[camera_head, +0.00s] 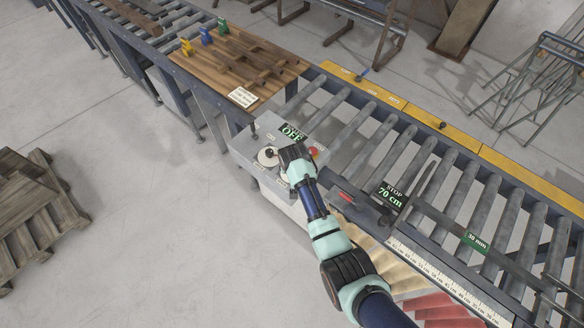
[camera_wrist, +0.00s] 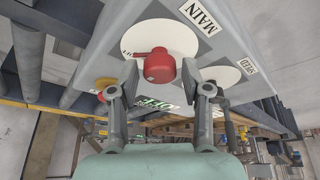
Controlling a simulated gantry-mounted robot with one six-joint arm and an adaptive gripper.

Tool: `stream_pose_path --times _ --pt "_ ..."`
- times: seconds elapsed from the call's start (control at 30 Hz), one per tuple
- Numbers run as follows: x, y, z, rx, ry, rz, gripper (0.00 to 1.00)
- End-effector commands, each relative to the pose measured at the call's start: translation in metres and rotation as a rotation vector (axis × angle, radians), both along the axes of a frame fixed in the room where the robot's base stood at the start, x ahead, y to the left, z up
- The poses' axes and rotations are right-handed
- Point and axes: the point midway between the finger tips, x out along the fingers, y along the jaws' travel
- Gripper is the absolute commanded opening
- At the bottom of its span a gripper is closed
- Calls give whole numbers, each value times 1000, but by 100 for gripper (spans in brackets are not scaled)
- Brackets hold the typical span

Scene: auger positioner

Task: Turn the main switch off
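The main switch is a red knob (camera_wrist: 160,66) on a white round plate (camera_wrist: 190,40) beside the "MAIN" label (camera_wrist: 200,15) in the wrist view. My gripper (camera_wrist: 160,78) is open, with one finger on each side of the knob; small gaps seem to show, but contact is hard to judge. In the head view my gripper (camera_head: 289,156) is over the grey control box (camera_head: 247,150) and hides the red knob. A display (camera_head: 292,132) on the box shows green text reading "OFF".
A black knob (camera_head: 269,152) on a white plate is left of my gripper, and a red button (camera_head: 313,151) is right of it. Open floor (camera_head: 150,230) lies left.

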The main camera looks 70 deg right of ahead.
Motion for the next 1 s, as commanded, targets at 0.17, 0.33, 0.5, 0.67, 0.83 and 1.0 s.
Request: stream_pose_path --times 0.17,0.33,0.5,0.67,0.83,1.0 --pt "0 0 0 -1 0 0 58" --pt "0 0 2 -1 0 1 58" --pt "-3 8 24 -3 -2 1 58" --pt "-11 22 63 -5 -5 1 58" --pt "-17 34 96 -3 -3 0 58" --pt "-20 41 110 -1 0 1 58"
